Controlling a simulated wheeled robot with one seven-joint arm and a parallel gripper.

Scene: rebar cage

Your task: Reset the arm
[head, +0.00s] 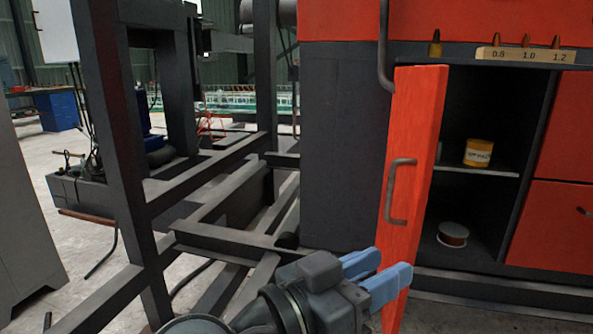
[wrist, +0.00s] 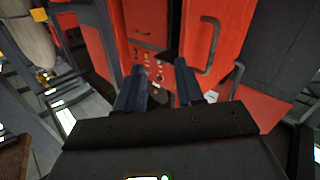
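My gripper (head: 388,264) is in the lower middle of the head view, with its two blue fingers apart and nothing between them. It is in front of the lower part of an open red cabinet door (head: 411,150), overlapping it in the picture; I cannot tell whether they touch. In the wrist view my gripper (wrist: 160,78) also shows two separated dark fingers and an empty gap, with red cabinet surfaces beyond.
The open compartment holds a yellow container (head: 478,153) on its shelf and a spool (head: 453,234) below. A wooden block (head: 526,55) with several brass tips sits on the ledge above. A dark metal frame (head: 205,180) stands at left.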

